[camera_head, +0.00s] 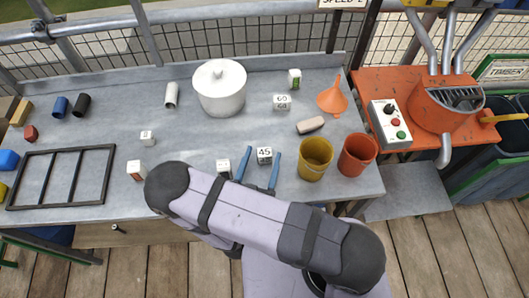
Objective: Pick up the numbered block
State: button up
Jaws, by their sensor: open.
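Several pale numbered blocks stand on the grey table. The block marked 45 (264,153) is at the table's front middle. My gripper (262,158) is open, its two blue fingers spread at the left and right of this block; I cannot tell whether they touch it. Another white block (224,167) is just left of the fingers, its mark too small to read. A block marked 60 (281,102) is farther back. Small white blocks (147,137) and (135,170) stand to the left. My arm covers part of the front edge.
A yellow cup (316,158) and an orange cup (357,154) stand close right of my gripper. A tan block (310,126), orange funnel (332,98) and white lidded pot (220,88) are behind. A black frame (62,177) lies left. The table's left middle is mostly clear.

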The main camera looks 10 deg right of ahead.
jog(key=shift+x, duration=1.25)
jog(key=shift+c, duration=0.3)
jog(key=c, duration=1)
jog(key=shift+p, duration=0.3)
jog(key=shift+s+a+r+p, duration=0.2)
jog(key=shift+s+r+p, duration=0.25)
jog(key=shift+r, duration=0.15)
jog(key=s+a+r+p, duration=0.4)
jog(key=s+r, duration=0.3)
jog(key=s, duration=0.5)
jog(key=shift+s+a+p, duration=0.15)
jog(key=shift+a+p, duration=0.1)
jog(key=shift+p, duration=0.55)
jog(key=shift+f, duration=0.1)
